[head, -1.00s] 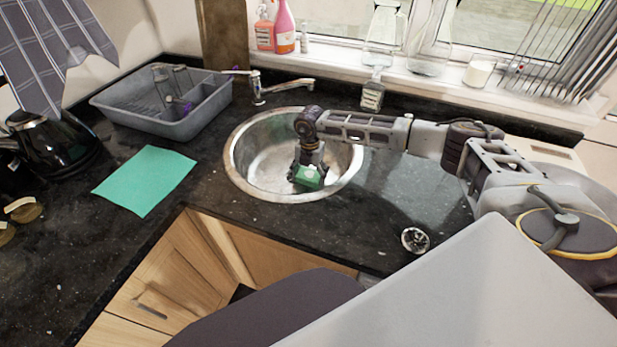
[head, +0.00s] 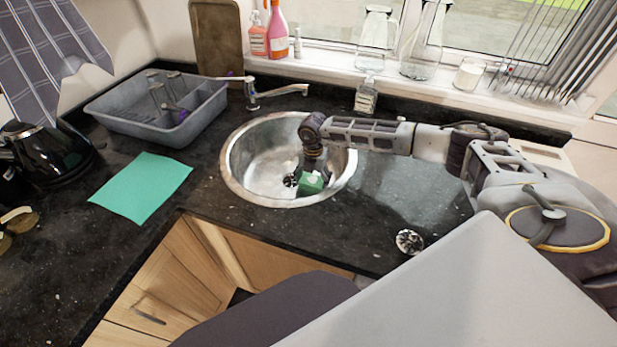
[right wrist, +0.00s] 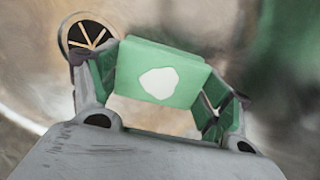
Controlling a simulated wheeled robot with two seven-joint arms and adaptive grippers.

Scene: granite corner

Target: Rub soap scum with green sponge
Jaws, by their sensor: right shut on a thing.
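The green sponge (head: 312,184) is inside the round metal sink (head: 238,176), low in its right front part. My right gripper (head: 311,176) is shut on it and comes down from above. In the right wrist view the sponge (right wrist: 140,62) sits between both fingers, with a white patch on its face. I cannot tell whether its underside touches the sink. The dark drain (head: 290,180) shows just left of the sponge, and also in the right wrist view (right wrist: 86,36). I cannot make out distinct soap scum; the sponge and gripper hide part of the basin. My left gripper is out of view.
The faucet (head: 275,94) reaches over the sink's back. A soap bottle (head: 366,97) stands behind it. A grey dish rack (head: 150,128) and a green cloth (head: 142,187) lie left. A metal strainer (head: 409,241) lies at the right front. The counter right of the sink is mostly clear.

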